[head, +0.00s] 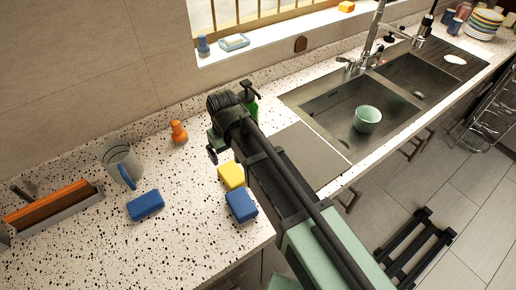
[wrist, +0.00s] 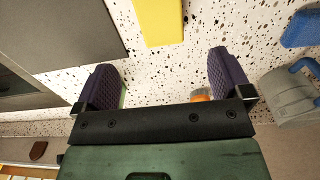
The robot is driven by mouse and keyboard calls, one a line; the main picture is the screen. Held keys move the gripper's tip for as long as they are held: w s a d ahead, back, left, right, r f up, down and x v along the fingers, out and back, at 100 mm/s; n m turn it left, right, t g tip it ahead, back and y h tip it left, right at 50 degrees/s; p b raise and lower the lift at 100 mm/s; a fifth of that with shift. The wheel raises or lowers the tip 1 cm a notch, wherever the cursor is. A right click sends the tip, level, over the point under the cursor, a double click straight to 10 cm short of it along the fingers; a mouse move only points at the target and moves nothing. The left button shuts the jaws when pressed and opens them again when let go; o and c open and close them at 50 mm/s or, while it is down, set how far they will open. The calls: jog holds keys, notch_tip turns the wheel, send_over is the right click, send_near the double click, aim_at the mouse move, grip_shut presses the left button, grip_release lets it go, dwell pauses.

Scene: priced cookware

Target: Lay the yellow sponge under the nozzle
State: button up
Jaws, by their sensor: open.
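The yellow sponge (head: 231,176) lies on the speckled counter, just left of my arm, close to a blue sponge (head: 240,206). In the wrist view the yellow sponge (wrist: 160,20) is at the top, beyond my fingertips. My gripper (wrist: 162,75) is open and empty, its two dark fingers spread over bare counter and apart from the sponge. In the head view my arm hides most of it. A green bottle with a black pump nozzle (head: 248,88) stands behind my wrist, partly hidden. A metal tap (head: 374,32) rises behind the sink.
Another blue sponge (head: 145,206), a grey mug (head: 120,163) with a blue handle and an orange bottle (head: 179,132) stand left. The sink (head: 330,110) holds a green bowl (head: 367,119). A grey board (head: 305,155) lies right of my arm. The counter's front edge is near.

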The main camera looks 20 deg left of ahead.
jog(key=w+d+m, duration=0.2)
jog(key=w+d, duration=0.1)
jog(key=d, duration=0.7)
jog(key=w+d+m, duration=0.2)
jog(key=w+d, duration=0.2)
jog(key=d, duration=0.6)
jog(key=s+d+m, duration=0.2)
jog(key=d+m, duration=0.1)
jog(key=d, duration=1)
jog(key=s+d+m, duration=0.2)
jog(key=d+m, duration=0.2)
jog(key=d, duration=0.9)
jog(key=shift+o, duration=0.3)
jog(key=shift+w, duration=0.1)
